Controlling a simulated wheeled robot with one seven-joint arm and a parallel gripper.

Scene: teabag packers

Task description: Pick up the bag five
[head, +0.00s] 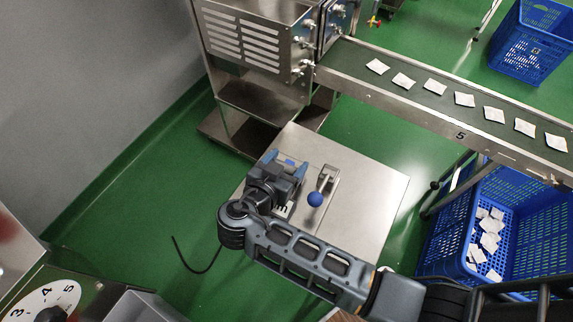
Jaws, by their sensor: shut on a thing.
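My gripper (284,162) is over the steel table, left of a lever with a blue ball knob (315,199). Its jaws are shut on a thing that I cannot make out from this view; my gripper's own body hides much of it. Several small white teabags (464,100) lie in a row on the conveyor (412,104), whose side is marked 5. The conveyor is up and to the right, well apart from my gripper. No bag marked five can be made out.
The steel table (376,192) is bare on its right side. A steel machine (255,40) stands behind it. A blue crate (540,215) at the right holds several loose teabags (489,240). Another blue crate (533,42) stands at the top right. A numbered dial (45,300) is at the bottom left.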

